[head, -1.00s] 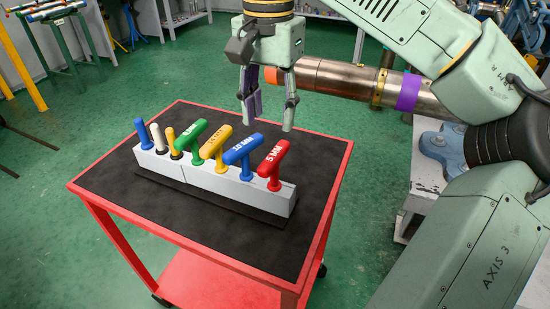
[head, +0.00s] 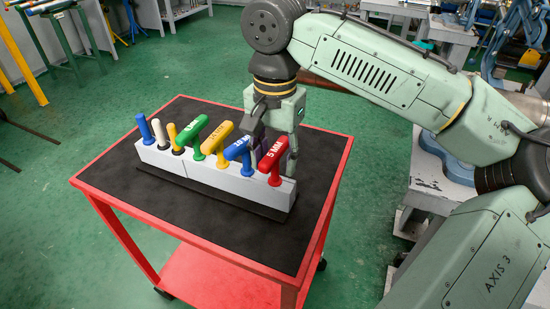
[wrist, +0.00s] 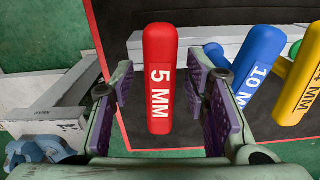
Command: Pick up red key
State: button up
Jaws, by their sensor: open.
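The red key (head: 273,156), a T-handle marked 5 MM, stands upright at the right end of a grey holder block (head: 232,184). In the wrist view the red key (wrist: 158,80) lies between the two purple-padded fingers of my gripper (wrist: 163,98), with a gap on each side. In the head view my gripper (head: 275,150) is lowered just behind the red and blue handles, and its fingertips are partly hidden by them. It is open and holds nothing.
The blue 10 MM key (head: 237,149) stands close beside the red one. A yellow key (head: 216,139), a green key (head: 193,133) and several upright handles fill the rest of the block. The black top (head: 180,220) of the red cart is clear around it.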

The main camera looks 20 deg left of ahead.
grip_shut()
dwell(0.4)
